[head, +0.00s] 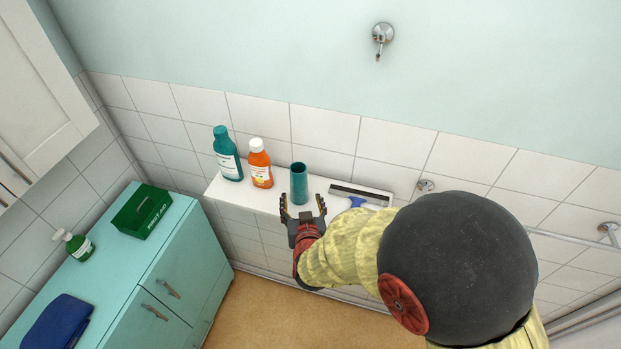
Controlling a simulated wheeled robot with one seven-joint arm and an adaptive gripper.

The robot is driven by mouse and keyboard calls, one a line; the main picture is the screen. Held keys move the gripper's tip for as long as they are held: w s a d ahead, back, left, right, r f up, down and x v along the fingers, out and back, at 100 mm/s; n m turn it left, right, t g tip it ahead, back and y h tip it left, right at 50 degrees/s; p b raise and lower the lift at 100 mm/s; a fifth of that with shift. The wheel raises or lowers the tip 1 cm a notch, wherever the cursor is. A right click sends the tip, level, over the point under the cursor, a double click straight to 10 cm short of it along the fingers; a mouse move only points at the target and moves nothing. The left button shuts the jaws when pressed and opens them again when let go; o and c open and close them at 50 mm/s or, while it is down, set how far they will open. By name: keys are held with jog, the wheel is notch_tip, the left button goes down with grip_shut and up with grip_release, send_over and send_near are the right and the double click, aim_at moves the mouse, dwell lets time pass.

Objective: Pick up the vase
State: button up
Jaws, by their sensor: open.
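The vase (299,182) is a teal, upright cylinder with a dark open top. It stands on the white wall shelf (238,192), near the middle. My gripper (303,203) is open, with its fingers pointing toward the wall. The fingertips are at the lower part of the vase, one to each side in the picture. I cannot tell whether they touch it. The vase's base is partly hidden by the gripper.
An orange bottle (260,164) and a teal bottle (227,155) stand left of the vase. A squeegee (359,194) lies to its right. A turquoise cabinet (168,262) at left holds a green first-aid box (142,211), a green soap bottle (78,246) and a blue cloth (58,322).

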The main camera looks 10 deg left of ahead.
aim_at(300, 195)
jog(key=shift+f+x, duration=0.15)
jog(key=shift+x, duration=1.65)
jog(key=shift+f+x, duration=0.1)
jog(key=shift+x, duration=1.7)
jog(key=shift+s, duration=0.15)
jog(key=c, duration=0.3)
jog(key=c, duration=1.1)
jog(key=shift+a+r, duration=0.1)
jog(key=shift+r, duration=0.15)
jog(key=shift+c, duration=0.8)
